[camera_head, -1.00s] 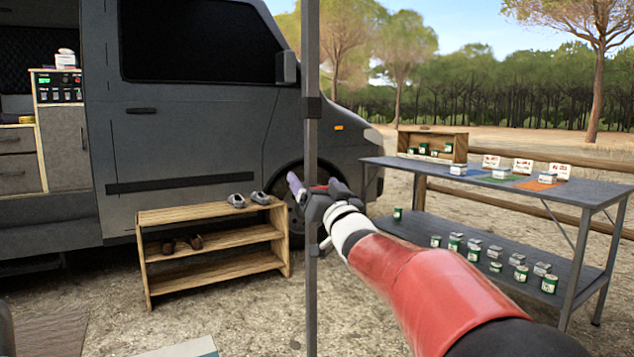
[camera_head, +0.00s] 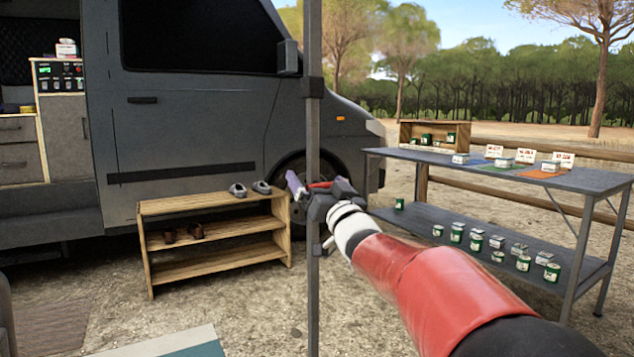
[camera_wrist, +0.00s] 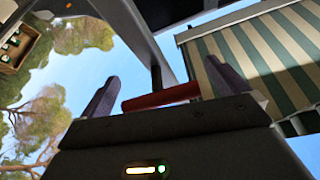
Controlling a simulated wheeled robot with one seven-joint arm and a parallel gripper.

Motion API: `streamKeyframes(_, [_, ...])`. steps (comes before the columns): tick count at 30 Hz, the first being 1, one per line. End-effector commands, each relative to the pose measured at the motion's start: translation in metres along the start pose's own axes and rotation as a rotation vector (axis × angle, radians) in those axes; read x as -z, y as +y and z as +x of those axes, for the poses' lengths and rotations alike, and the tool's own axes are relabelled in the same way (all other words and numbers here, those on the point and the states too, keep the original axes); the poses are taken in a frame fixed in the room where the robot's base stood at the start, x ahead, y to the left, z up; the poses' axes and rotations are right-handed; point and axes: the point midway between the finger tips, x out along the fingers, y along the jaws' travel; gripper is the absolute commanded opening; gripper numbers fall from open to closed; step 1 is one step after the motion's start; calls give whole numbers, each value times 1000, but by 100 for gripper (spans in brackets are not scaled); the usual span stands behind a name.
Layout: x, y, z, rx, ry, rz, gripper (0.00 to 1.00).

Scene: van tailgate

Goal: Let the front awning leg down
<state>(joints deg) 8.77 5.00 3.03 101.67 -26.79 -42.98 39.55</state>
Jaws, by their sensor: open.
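The awning leg (camera_head: 313,130) is a grey upright pole in the middle of the head view, with a darker collar (camera_head: 314,84) above my gripper. My gripper (camera_head: 306,184) is at the leg about halfway up, and a red piece shows beside its fingers. In the wrist view my gripper (camera_wrist: 165,88) has its two purple-grey fingers apart. A red bar (camera_wrist: 162,97) lies across the gap between them; whether they touch it I cannot tell. The striped awning (camera_wrist: 255,60) is overhead at the right. The leg's foot is out of view.
A wooden shoe rack (camera_head: 213,203) with shoes stands left of the leg, by the grey van (camera_head: 190,130). A grey table (camera_head: 480,176) with cans and cards is at the right. A mat (camera_head: 175,343) lies at the lower left.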

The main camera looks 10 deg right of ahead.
Motion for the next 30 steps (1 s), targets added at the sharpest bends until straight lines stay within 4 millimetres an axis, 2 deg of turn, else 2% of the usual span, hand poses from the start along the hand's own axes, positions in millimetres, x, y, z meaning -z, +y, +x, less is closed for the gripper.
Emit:
streamKeyframes(6, [1,-1,-39,0,1,-1,100])
streamKeyframes(12, [0,-2,-63,2,1,-2,100])
streamKeyframes(26, [-1,-1,-71,-17,-15,-6,100])
streamKeyframes(30, [-9,4,-92,-131,-117,-43,100])
